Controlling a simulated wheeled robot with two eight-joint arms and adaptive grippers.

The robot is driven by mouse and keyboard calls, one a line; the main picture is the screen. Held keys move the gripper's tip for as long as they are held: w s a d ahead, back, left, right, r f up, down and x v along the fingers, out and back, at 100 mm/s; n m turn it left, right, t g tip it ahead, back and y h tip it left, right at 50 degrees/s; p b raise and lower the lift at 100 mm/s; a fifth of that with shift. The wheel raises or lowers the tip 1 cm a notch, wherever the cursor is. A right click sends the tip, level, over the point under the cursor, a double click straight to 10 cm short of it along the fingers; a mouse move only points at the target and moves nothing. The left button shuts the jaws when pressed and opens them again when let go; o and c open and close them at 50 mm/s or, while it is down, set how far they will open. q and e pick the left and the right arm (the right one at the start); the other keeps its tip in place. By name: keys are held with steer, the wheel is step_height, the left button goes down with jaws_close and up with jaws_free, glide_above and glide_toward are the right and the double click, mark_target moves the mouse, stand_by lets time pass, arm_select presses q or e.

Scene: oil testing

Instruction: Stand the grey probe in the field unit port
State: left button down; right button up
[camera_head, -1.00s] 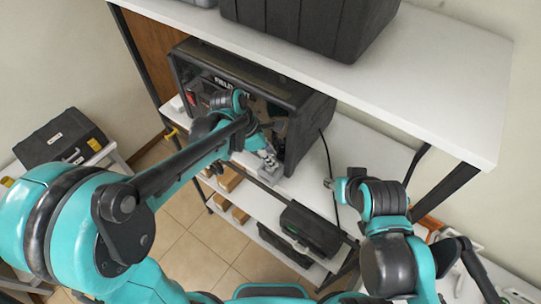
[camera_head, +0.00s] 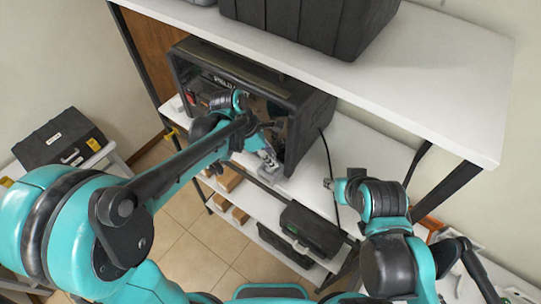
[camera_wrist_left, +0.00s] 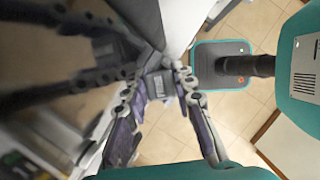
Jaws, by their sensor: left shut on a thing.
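The field unit (camera_head: 312,115) is a black box with an open front and a red switch, standing on the shelf under the white top. My left gripper (camera_head: 268,160) is at its front lower edge and hides part of it. In the left wrist view, the fingers of my left gripper (camera_wrist_left: 160,92) converge on a small grey piece (camera_wrist_left: 161,84), which I take to be the grey probe; its lower end is hidden. I cannot make out the port, or whether the probe touches it. My right gripper (camera_head: 328,184) is to the right, apart from the unit; its jaws are too small to read.
A white upper shelf (camera_head: 440,75) with a dark crate (camera_head: 310,25) overhangs the unit. A dark case (camera_head: 312,228) lies on the lower shelf. Another black case (camera_head: 58,140) stands at the left.

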arm_select(q)
steer(key=shift+f+b, duration=0.3)
steer(key=shift+f, duration=0.1)
steer(key=c, duration=1.5)
jaws_free()
steer(key=shift+c, duration=0.2)
steer(key=p+v, duration=0.7)
steer(key=v, duration=0.4)
